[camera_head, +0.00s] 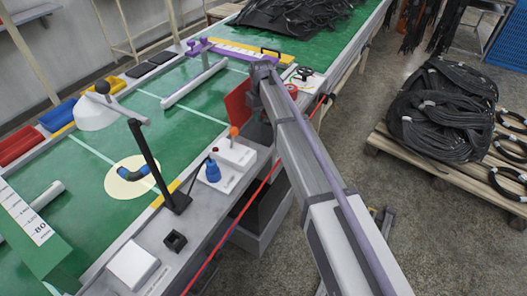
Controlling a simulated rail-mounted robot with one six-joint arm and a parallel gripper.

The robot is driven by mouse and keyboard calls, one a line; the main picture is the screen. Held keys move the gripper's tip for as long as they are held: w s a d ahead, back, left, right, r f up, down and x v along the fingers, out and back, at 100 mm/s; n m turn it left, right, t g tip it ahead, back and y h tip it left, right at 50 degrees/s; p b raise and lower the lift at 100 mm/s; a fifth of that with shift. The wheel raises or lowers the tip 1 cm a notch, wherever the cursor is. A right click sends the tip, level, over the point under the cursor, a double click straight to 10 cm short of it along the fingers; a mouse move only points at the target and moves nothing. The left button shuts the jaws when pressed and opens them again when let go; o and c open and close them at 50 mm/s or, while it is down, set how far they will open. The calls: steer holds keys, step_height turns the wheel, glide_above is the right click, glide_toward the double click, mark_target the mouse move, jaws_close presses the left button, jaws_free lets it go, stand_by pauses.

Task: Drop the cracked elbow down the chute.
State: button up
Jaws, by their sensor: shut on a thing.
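A bent elbow (131,173), dark with blue ends, lies on a round pale disc (114,190) on the green table below the lamp. No crack can be made out on it at this size. A red upright panel (236,103) stands at the table's right edge, partly behind my arm. It may belong to the chute, but no opening can be made out. My arm reaches from the lower right to this panel, and its wrist bends down beside it. My jaws and anything between them are hidden behind the arm.
A white box with an orange knob (234,131) and a blue knob (212,171) stand near my arm. Red and blue bins line the far left. Coiled black hoses (441,112) lie on a pallet at right.

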steer(key=shift+r, duration=0.1)
steer(key=o, duration=1)
steer(key=shift+r, duration=0.1)
step_height(320, 180, up, 11)
steer(key=p, duration=1.1)
steer(key=shift+f, duration=0.2)
